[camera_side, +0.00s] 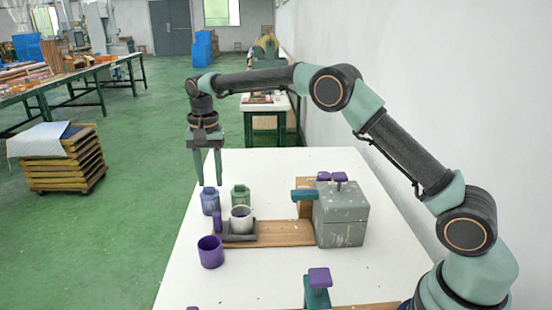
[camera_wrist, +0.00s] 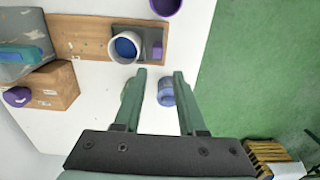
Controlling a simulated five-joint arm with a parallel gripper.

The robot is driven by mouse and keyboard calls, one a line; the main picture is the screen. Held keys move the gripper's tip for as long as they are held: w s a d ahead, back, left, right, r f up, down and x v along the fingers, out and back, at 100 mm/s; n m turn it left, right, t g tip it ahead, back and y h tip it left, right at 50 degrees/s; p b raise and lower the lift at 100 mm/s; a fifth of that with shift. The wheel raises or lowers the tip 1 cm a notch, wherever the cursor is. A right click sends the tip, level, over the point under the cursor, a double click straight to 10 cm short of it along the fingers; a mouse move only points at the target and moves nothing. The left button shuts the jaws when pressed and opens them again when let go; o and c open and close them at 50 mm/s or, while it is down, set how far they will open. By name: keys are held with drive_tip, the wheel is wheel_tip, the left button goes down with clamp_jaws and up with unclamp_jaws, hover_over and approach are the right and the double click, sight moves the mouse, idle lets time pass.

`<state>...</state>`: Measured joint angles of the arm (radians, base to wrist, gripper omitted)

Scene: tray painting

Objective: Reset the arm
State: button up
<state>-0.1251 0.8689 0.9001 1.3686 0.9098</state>
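My gripper (camera_side: 209,182) hangs pointing down at the far end of the table, above and slightly behind the jars. Its two fingers are apart with nothing between them. The wrist view also shows the fingers (camera_wrist: 160,74) spread and empty. A blue jar (camera_side: 210,202) stands on the white table below the gripper; it shows beside the right finger in the wrist view (camera_wrist: 166,95). A green jar (camera_side: 240,197) stands to its right, partly hidden by the left finger in the wrist view.
A white cup (camera_side: 241,222) with blue inside (camera_wrist: 125,47) stands on a dark holder on a wooden board (camera_side: 285,236). A purple cup (camera_side: 210,254) stands in front. A grey box (camera_side: 341,215) stands right. A purple-topped green tool (camera_side: 317,288) is nearest. A wall borders the right.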

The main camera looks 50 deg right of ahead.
drive_tip(key=s+d+r+n+t, duration=0.3)
drive_tip(key=s+d+r+n, duration=0.1)
drive_tip(key=s+r, duration=0.8)
drive_tip(key=s+d+f+n+t, duration=0.1)
drive_tip(key=s+n, duration=0.1)
drive_tip(key=s, duration=0.5)
drive_tip(key=s+d+f+n+t, duration=0.1)
drive_tip(key=s+d+f+n, duration=0.1)
drive_tip(key=s, duration=0.5)
drive_tip(key=shift+s+f+n+t, duration=0.15)
drive_tip(key=shift+s+n+t, duration=0.15)
drive_tip(key=shift+n, duration=0.2)
